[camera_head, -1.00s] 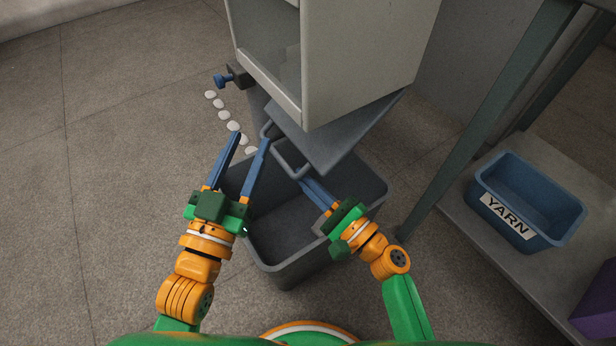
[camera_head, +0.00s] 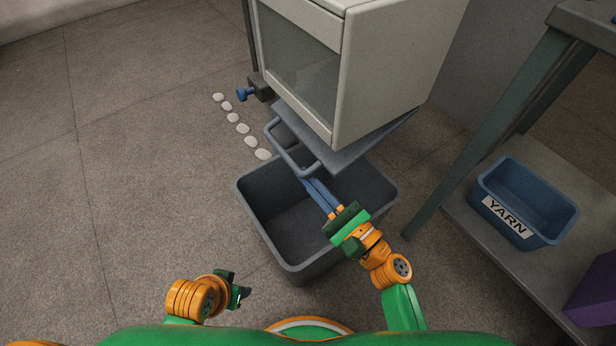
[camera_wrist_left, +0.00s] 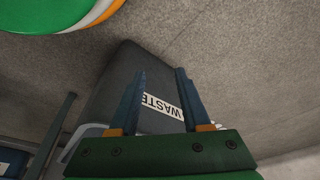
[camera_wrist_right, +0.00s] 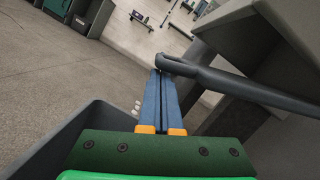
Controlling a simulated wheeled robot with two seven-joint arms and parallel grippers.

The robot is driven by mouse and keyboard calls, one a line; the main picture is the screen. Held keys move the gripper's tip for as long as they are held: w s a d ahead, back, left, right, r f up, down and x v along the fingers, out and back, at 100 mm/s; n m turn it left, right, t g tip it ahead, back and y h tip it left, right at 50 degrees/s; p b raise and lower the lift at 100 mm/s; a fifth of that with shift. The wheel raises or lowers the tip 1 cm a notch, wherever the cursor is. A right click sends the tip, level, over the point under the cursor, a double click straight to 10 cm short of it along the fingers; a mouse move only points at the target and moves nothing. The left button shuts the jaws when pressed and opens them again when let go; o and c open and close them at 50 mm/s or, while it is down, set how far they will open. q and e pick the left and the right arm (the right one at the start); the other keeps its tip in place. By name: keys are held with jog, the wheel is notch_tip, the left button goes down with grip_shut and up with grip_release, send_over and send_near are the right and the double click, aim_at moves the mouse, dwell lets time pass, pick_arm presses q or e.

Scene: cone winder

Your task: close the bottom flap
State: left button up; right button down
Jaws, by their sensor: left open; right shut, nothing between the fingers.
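The bottom flap (camera_head: 352,150) is a grey panel under the pale cabinet (camera_head: 385,75), tilted open above a grey bin. Its bar handle (camera_head: 290,152) faces left and also shows in the right wrist view (camera_wrist_right: 245,90). My right gripper (camera_head: 306,181) is shut and empty, its fingertips close by the near end of the handle. In the right wrist view the fingertips (camera_wrist_right: 160,72) lie by the handle's bent end; I cannot tell if they touch.
The grey bin (camera_head: 265,235) stands below the flap; its WASTE label (camera_wrist_left: 162,105) shows in the left wrist view. Several white discs (camera_head: 242,128) lie on the floor at left. A blue YARN bin (camera_head: 525,205) sits on a shelf at right.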

aim_at(305, 178)
jog(key=r+p, duration=0.1)
jog(key=r+m, duration=0.1)
jog(key=a+r+p, duration=0.1)
jog(key=shift+s+r+m+t+p, duration=0.25)
jog(key=shift+s+m+t+p, duration=0.05)
jog(key=shift+s+m, duration=0.1)
pick_arm(q)
jog(key=s+a+f+p, duration=0.3)
jog(key=s+f, duration=0.2)
jog(key=f, duration=0.5)
jog(key=shift+s+f+g, duration=0.2)
jog(key=shift+f+g, duration=0.15)
jog(key=shift+g, duration=0.05)
pick_arm(e)
jog(key=shift+s+a+r+m+h, duration=0.1)
jog(key=shift+a+r+m+h, duration=0.1)
jog(key=shift+r, duration=0.8)
jog(key=shift+s+a+r+m+h, duration=0.1)
jog(key=shift+r+m+h, duration=0.1)
jog(key=shift+r, duration=0.75)
